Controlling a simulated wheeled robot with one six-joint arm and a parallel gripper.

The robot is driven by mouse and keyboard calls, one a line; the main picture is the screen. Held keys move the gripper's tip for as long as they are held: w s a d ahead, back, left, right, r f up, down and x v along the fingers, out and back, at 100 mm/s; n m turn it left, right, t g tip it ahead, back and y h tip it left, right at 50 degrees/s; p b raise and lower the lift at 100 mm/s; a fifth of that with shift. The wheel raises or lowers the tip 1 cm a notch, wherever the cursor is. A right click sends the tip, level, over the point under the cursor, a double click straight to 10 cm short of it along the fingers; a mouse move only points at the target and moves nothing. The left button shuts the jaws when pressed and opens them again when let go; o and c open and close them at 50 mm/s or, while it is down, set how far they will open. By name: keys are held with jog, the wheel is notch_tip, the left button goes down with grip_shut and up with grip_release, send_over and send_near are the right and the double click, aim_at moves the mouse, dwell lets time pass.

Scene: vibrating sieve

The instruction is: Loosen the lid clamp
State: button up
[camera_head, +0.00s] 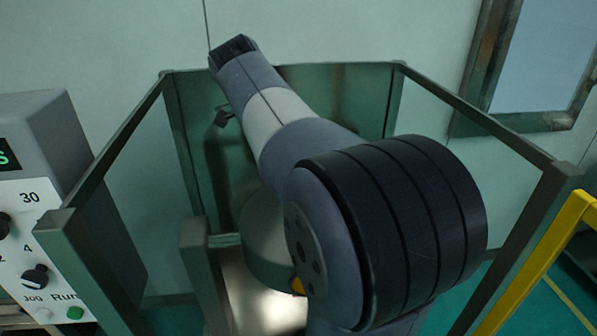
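A pale, rounded metal body (265,243), perhaps part of the sieve, shows low inside a framed enclosure, partly behind my arm. A small orange-yellow piece (298,286) shows at the edge of my large black joint. I cannot tell whether it belongs to the lid clamp. No lid clamp can be made out for certain. My arm runs from the black joint up and left over the enclosure. I cannot make out my gripper or its fingers. A small dark piece (222,118) sticks out beside the arm, and I cannot tell what it is.
Dark metal posts and rails (500,113) with clear panels surround the area. A grey control box (45,205) with knobs and a green button stands at the left. A yellow rail (535,262) is at the right. A wall with a framed window (545,65) stands behind.

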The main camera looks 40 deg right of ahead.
jog(key=shift+v, duration=1.8)
jog(key=shift+f, duration=0.1)
jog(key=x, duration=1)
jog(key=shift+d+f, duration=0.25)
jog(key=shift+f, duration=0.1)
jog(key=shift+n, duration=0.3)
jog(key=shift+s, duration=0.1)
jog(key=shift+a+r, duration=0.1)
jog(key=shift+r, duration=0.05)
